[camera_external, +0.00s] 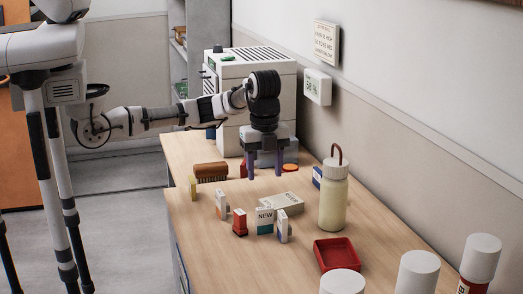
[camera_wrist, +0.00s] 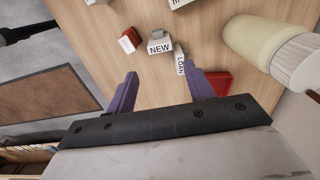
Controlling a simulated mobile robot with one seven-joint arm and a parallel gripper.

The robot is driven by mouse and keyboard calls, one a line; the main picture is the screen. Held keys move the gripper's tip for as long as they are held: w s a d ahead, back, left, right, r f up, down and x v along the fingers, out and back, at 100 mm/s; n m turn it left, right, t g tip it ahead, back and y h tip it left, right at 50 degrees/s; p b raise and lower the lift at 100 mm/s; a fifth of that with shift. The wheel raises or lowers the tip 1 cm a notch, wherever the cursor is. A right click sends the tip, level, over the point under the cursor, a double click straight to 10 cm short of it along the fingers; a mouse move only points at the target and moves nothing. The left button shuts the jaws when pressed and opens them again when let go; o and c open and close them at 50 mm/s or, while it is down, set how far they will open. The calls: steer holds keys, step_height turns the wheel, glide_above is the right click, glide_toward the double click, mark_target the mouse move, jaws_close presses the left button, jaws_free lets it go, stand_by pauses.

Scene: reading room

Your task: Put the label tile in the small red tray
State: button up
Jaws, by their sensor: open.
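Small lettered tiles stand on the wooden table; I cannot tell which one is the label tile. One reads NEW (camera_external: 264,221) and also shows in the wrist view (camera_wrist: 159,47). Beside it stands a narrow one (camera_external: 284,227), which reads LOAN in the wrist view (camera_wrist: 180,63). A white block with lettering (camera_external: 281,203) lies flat behind them. The small red tray (camera_external: 337,255) looks empty, near the right edge; in the wrist view it is partly hidden behind a finger (camera_wrist: 220,82). My gripper (camera_external: 265,175) is open and empty, above the table behind the tiles; its purple fingers show in the wrist view (camera_wrist: 163,76).
A cream bottle (camera_external: 333,205) stands between the tiles and the wall, near the tray. A red block (camera_external: 240,222) and a white-and-orange piece (camera_external: 221,205) stand left of NEW. A brush (camera_external: 211,172) lies farther back. White-topped containers (camera_external: 417,272) stand at the front right.

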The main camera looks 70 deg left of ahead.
mark_target(264, 208)
step_height(264, 208, down, 14)
steer(key=shift+r, duration=0.25)
stand_by(0.3)
steer(key=shift+c, duration=0.2)
steer(key=c, duration=0.8)
steer(key=shift+r, duration=0.2)
